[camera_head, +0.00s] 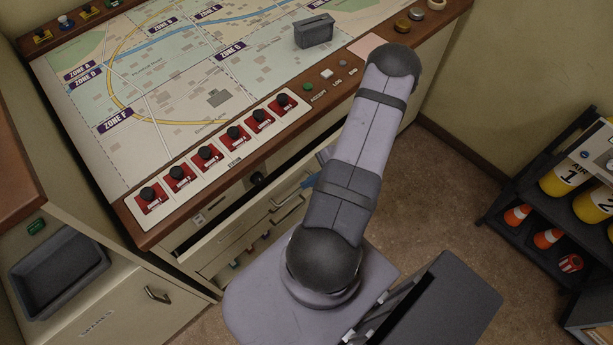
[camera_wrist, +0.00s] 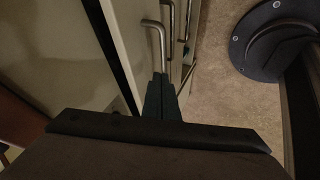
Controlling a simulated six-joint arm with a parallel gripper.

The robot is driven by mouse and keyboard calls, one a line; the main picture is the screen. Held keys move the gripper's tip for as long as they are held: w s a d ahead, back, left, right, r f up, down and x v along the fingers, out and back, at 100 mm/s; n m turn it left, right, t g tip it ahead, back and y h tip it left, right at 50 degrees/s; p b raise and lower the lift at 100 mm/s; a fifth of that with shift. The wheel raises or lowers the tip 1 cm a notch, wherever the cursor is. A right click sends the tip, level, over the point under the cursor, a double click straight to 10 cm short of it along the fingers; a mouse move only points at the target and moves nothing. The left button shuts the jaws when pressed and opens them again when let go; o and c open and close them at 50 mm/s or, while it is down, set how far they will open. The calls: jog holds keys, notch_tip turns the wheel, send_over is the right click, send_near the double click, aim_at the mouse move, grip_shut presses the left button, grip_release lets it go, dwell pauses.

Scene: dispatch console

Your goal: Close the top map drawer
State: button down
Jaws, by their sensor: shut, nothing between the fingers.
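The top map drawer (camera_head: 238,236) is under the map console and stands partly open, with a dark gap between its cream front and the console edge. In the wrist view the drawer front (camera_wrist: 133,25) runs beside a dark slot and carries a metal bar handle (camera_wrist: 157,38). My gripper (camera_wrist: 161,78) is shut and empty, with its dark fingertips close to the near end of that handle. I cannot tell whether they touch it.
The map console (camera_head: 180,75) has a row of red-based knobs (camera_head: 206,154) along its front edge. More drawer fronts lie below the top one. A left cabinet with a grey tray (camera_head: 60,272) stands close by. A rack with yellow cylinders (camera_head: 560,178) is at the right, across brown floor.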

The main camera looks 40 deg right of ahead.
jog(key=v, duration=1)
jog(key=s+d+f+m+t+h+b, duration=0.1)
jog(key=s+d+f+b, duration=0.15)
jog(key=f+b, duration=0.65)
jog(key=s+d+f+m+b, duration=0.15)
jog(key=s+f+b, duration=0.25)
jog(key=f+b, duration=0.55)
jog(key=s+d+f+m+t+h+b, duration=0.2)
jog(key=s+d+f+h+b, duration=0.2)
jog(key=d+f+b, duration=0.9)
jog(key=w+d+r+n+t, duration=0.1)
jog(key=r+n+t, duration=0.2)
jog(key=r+n, duration=0.4)
jog(key=w+d+r+n+t+b, duration=0.1)
jog(key=w+d+r+n+t, duration=0.1)
jog(key=r+n, duration=0.5)
jog(key=w+d+r+n+t, duration=0.1)
jog(key=r+n+t, duration=0.3)
jog(key=r+n, duration=0.3)
jog(key=n, duration=0.2)
jog(key=shift+w+d+n, duration=0.2)
jog(key=shift+d+n, duration=0.1)
jog(key=shift+n, duration=0.05)
